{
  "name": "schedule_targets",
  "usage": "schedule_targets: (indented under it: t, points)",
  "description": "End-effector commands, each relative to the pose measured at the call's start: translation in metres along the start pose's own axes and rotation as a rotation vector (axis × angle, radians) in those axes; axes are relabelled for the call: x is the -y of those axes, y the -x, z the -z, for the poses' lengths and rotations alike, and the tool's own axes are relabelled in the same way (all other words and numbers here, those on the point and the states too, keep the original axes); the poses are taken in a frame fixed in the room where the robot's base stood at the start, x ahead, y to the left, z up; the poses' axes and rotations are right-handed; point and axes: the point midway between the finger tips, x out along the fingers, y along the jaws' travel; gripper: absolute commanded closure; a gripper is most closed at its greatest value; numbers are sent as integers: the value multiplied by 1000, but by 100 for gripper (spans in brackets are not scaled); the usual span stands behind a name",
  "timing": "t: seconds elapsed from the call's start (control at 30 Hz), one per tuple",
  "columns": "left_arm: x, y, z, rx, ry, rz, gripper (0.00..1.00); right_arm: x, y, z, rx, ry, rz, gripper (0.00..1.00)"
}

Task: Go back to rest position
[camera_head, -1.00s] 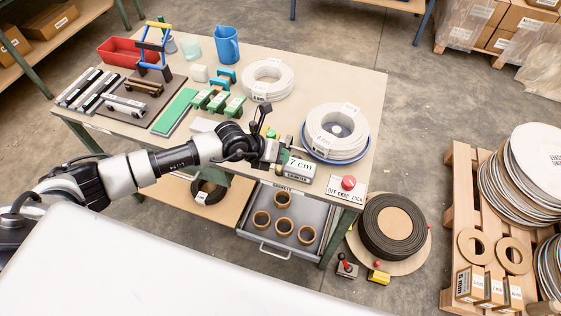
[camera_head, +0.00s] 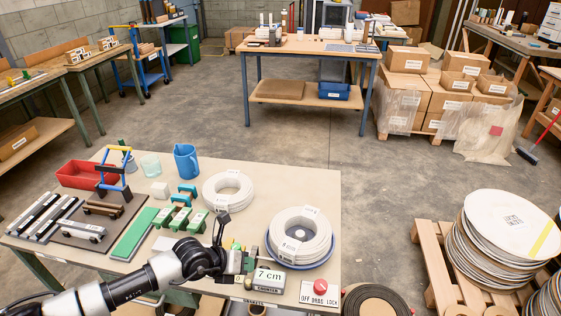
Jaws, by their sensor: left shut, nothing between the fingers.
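My left gripper (camera_head: 238,263) is at the front edge of the near workbench (camera_head: 318,190). Its arm comes in from the lower left. The gripper is shut with nothing held. It is just left of a grey block marked 7 cm (camera_head: 268,279); I cannot tell whether they touch. A red button on a plate marked off drag lock (camera_head: 320,292) is right of the block. My right gripper is not in view.
White coils (camera_head: 300,236) sit on the bench's right side. Green blocks (camera_head: 181,219), a blue jug (camera_head: 186,161) and a red tray (camera_head: 84,174) stand left and behind. Pallets of discs (camera_head: 500,245) are at the right. Open floor (camera_head: 390,190) lies between the benches.

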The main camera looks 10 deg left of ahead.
Motion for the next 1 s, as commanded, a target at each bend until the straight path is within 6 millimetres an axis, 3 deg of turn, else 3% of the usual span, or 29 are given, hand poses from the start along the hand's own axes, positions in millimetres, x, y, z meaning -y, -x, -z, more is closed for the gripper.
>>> schedule_targets:
  t: [0.07,0.17,0.27,0.33,0.43,0.57,0.67,0.8,1.0]
  points:
    - [5,-1,1,6,8,19,100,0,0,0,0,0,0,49]
    - [31,-2,4,40,63,125,100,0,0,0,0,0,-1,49]
    - [87,4,3,140,211,358,100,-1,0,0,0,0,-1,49]
    - [127,22,-6,262,395,557,100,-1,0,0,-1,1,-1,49]
    - [150,60,-28,471,719,769,100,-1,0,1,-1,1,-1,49]
    - [125,103,-41,745,1205,867,100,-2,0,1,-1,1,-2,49]
    - [81,124,-24,923,1606,796,100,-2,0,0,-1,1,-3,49]
    - [31,136,33,1054,2092,539,100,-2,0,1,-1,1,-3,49]
    - [9,145,112,1041,2490,156,100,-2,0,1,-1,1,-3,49]
